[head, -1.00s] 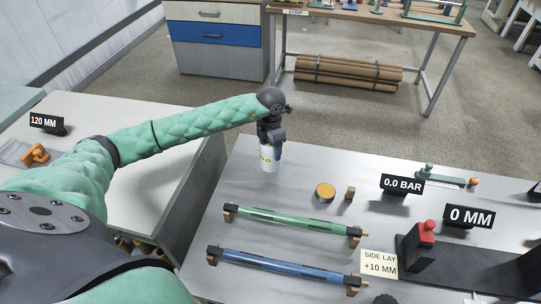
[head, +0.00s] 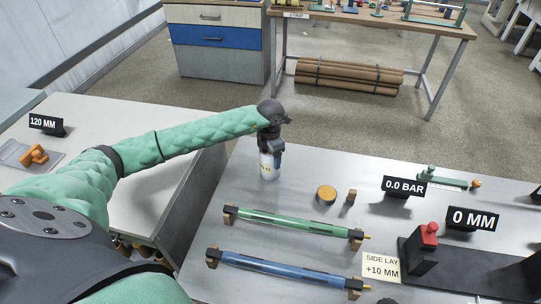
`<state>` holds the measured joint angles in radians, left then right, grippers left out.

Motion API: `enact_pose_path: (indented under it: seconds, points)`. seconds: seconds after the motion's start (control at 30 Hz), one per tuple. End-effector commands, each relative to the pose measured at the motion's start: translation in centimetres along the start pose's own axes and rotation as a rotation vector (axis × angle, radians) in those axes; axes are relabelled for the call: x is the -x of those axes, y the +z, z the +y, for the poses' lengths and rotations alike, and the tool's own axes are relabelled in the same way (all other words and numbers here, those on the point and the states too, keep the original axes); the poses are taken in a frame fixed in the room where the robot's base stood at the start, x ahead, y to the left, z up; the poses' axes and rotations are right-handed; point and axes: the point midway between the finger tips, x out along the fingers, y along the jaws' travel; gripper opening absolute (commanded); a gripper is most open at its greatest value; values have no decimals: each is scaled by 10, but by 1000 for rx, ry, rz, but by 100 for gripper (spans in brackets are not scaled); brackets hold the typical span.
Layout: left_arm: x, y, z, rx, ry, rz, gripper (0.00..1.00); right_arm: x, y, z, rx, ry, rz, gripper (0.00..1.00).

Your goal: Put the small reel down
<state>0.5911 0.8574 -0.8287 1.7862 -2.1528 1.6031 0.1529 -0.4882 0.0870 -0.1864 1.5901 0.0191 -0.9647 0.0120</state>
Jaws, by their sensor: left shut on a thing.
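My left gripper (head: 270,149) points down over the far left part of the grey table and is shut on a small white cylinder with a yellow mark, which I take to be the small reel (head: 268,170). The reel is upright and its upper part is hidden by the fingers. Its lower end is at or very close to the table top (head: 232,186); I cannot tell whether it touches. My right gripper is not in view.
An orange-topped round piece (head: 326,193) and a small brown block (head: 351,197) stand right of the reel. A green roller (head: 290,221) and a blue roller (head: 285,267) lie nearer on holders. A 0.0 BAR sign (head: 403,186) stands further right.

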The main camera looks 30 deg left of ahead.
Motion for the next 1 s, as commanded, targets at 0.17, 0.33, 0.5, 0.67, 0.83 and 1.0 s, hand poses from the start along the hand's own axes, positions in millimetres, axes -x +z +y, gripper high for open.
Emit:
enact_pose_path:
  seconds: [0.17, 0.33, 0.5, 0.67, 0.83, 1.0]
  points:
    - [0, 0, 0, 0, 0, 0, 94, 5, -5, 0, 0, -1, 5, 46]
    - [0, 0, 0, 0, 0, 0, 94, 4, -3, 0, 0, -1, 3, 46]
    - [2, 0, 0, 0, 0, 0, 94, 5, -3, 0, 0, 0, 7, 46]
    - [21, 0, 1, 1, 2, -1, 94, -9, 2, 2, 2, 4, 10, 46]
    - [54, 0, 1, 0, 2, -2, 94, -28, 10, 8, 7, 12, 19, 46]
    - [86, 0, 0, -1, 1, -2, 94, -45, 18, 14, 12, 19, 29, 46]
